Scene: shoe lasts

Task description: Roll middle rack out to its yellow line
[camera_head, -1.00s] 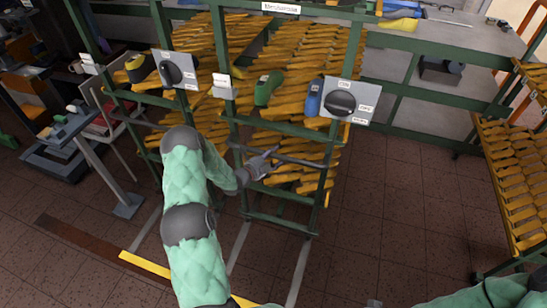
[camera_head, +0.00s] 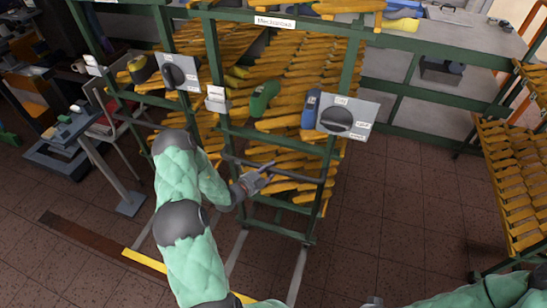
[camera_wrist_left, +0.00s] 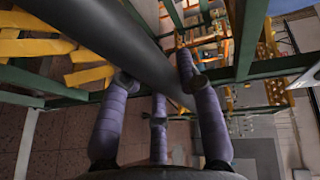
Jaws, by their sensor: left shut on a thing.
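The middle rack (camera_head: 322,199) is a green frame filled with yellow-orange shoe lasts, standing over grey floor rails. A dark horizontal handle bar (camera_head: 300,178) crosses its front. My left gripper (camera_head: 262,175) is shut on this handle bar; in the left wrist view, purple-grey fingers (camera_wrist_left: 158,82) lie on both sides of the dark bar (camera_wrist_left: 105,38). The yellow line (camera_head: 148,262) lies on the floor in front, partly hidden by my left arm. The rack's front foot is still behind the line. My right arm enters at lower right; its gripper is barely visible at the bottom edge.
A grey panel with a black dial (camera_head: 337,119) is on the rack's right front, and another dial panel (camera_head: 174,76) is on the left neighbour. Another rack (camera_head: 510,185) of lasts stands at right. A blue-grey stand (camera_head: 85,145) is at left. Floor in the right middle is clear.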

